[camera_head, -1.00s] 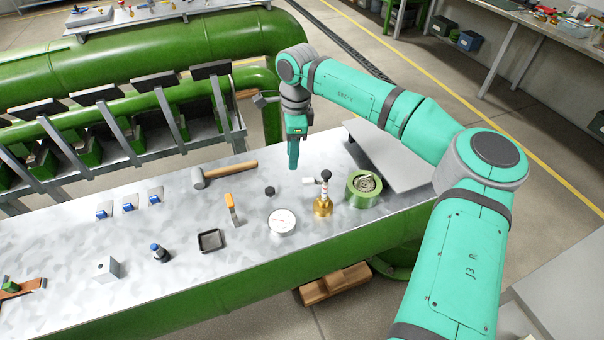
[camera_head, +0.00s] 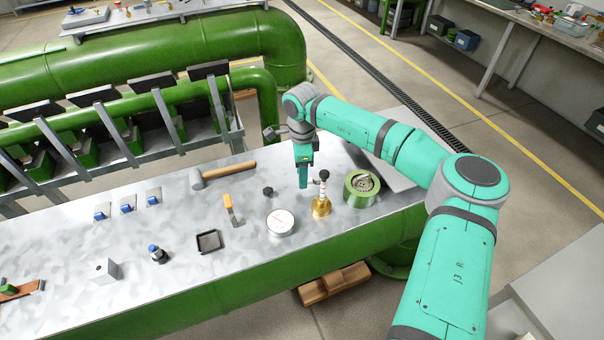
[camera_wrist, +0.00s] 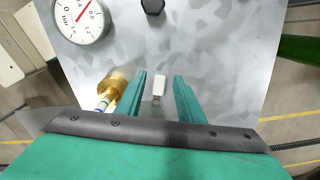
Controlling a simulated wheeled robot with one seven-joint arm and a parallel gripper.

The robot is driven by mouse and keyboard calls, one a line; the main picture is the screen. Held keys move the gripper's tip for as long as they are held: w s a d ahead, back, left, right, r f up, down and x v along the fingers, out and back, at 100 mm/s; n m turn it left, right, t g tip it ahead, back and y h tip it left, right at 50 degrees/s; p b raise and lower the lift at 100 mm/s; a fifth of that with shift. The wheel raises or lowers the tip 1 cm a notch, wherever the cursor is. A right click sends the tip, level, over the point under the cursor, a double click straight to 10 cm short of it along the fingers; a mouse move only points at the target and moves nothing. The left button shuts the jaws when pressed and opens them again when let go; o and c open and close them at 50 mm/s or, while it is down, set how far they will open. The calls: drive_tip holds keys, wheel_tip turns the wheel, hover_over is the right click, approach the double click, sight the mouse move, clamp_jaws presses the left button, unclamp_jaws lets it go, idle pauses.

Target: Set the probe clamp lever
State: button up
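A brass fitting (camera_head: 321,207) with a banded stem and black top stands upright on the metal bench; in the wrist view its brass body (camera_wrist: 116,86) is just left of my left finger. A small white tab (camera_wrist: 159,86) on a short grey stem, apparently the probe clamp lever, lies between my fingers in the wrist view. My gripper (camera_wrist: 160,77) is open around it, with a gap visible on both sides. In the head view my gripper (camera_head: 303,186) is low over the bench, left of the fitting, and hides the tab.
A round gauge (camera_head: 280,222) stands left of the fitting and a green ring-shaped part (camera_head: 361,189) to its right. A black knob (camera_head: 268,191), a hammer (camera_head: 225,174) and a black tray (camera_head: 208,241) are further left. Bare bench lies between them.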

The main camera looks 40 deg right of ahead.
drive_tip(key=shift+f, duration=0.1)
clamp_jaws()
drive_tip(key=shift+w+d, duration=0.1)
drive_tip(key=m, duration=0.1)
drive_tip(key=w+m, duration=0.1)
drive_tip(key=shift+d+m, duration=0.35)
drive_tip(key=shift+m, duration=0.05)
drive_tip(key=m, duration=0.1)
drive_tip(key=w+d+m, duration=0.1)
drive_tip(key=m, duration=0.2)
drive_tip(key=shift+w+d+m, duration=0.2)
drive_tip(key=shift+d+m, duration=0.1)
drive_tip(key=shift+d, duration=0.05)
drive_tip(key=d+m, duration=0.1)
drive_tip(key=m, duration=0.1)
drive_tip(key=d+m, duration=0.1)
drive_tip(key=m, duration=0.1)
drive_tip(key=shift+w+d, duration=0.1)
drive_tip(key=shift+d+m, duration=0.35)
drive_tip(key=shift+m, duration=0.5)
drive_tip(key=shift+d+m, duration=0.3)
drive_tip(key=shift+m, duration=0.55)
drive_tip(key=shift+d, duration=0.1)
